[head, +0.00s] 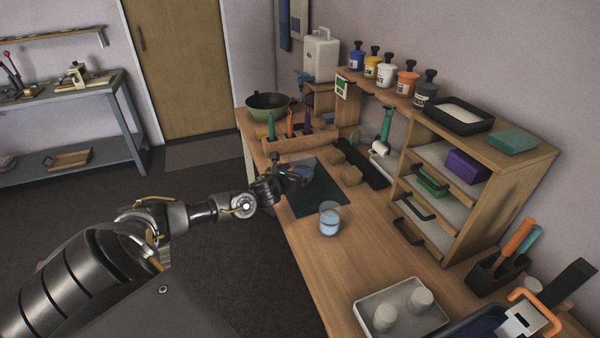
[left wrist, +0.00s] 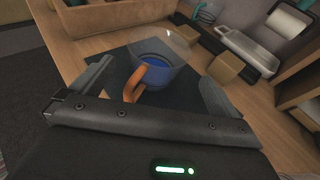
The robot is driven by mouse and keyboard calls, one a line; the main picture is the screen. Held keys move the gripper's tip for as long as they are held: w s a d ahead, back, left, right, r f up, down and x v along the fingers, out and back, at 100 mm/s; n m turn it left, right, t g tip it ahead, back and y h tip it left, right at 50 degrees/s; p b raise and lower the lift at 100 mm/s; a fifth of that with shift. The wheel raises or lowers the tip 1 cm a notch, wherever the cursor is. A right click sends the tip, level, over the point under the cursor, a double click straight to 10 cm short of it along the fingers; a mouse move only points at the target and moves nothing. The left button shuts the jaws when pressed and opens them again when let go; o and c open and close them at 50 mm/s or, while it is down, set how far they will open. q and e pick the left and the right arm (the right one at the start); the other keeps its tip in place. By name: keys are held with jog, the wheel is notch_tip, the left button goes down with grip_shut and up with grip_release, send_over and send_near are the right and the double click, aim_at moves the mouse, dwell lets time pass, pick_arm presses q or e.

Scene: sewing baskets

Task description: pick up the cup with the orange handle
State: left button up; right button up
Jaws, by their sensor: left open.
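The clear cup with the orange handle stands upright on a dark mat (head: 318,200). In the left wrist view, the cup (left wrist: 168,62) holds blue liquid, and its orange handle (left wrist: 133,82) faces my gripper. In the head view the cup (head: 306,173) is partly hidden by my left gripper (head: 284,180). In the left wrist view, my left gripper (left wrist: 156,76) is open and empty, its fingers on either side of the handle's near end. The cup is just beyond the fingertips. My right gripper is in neither view.
A second clear cup (head: 329,219) with bluish liquid stands nearer on the bench. Small wooden blocks (head: 352,175) lie right of the mat. A wooden tool rack (head: 300,140) stands behind, a drawer unit (head: 470,190) to the right, and a grey tray (head: 400,312) in front.

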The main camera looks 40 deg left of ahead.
pick_arm(q)
jog(key=shift+w+a, duration=0.15)
jog(key=shift+w, duration=0.05)
jog(key=p+x, duration=0.1)
jog(key=x, duration=0.2)
jog(key=shift+w+a+f, duration=0.1)
jog(key=shift+w+a, duration=0.05)
jog(key=shift+w, duration=0.05)
jog(key=shift+w+a+f, duration=0.15)
jog(key=shift+w, duration=0.35)
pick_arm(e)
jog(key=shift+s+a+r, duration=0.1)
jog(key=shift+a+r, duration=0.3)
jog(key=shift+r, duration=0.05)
pick_arm(q)
jog(key=c, duration=0.9)
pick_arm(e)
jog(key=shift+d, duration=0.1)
pick_arm(q)
jog(key=shift+o, duration=0.2)
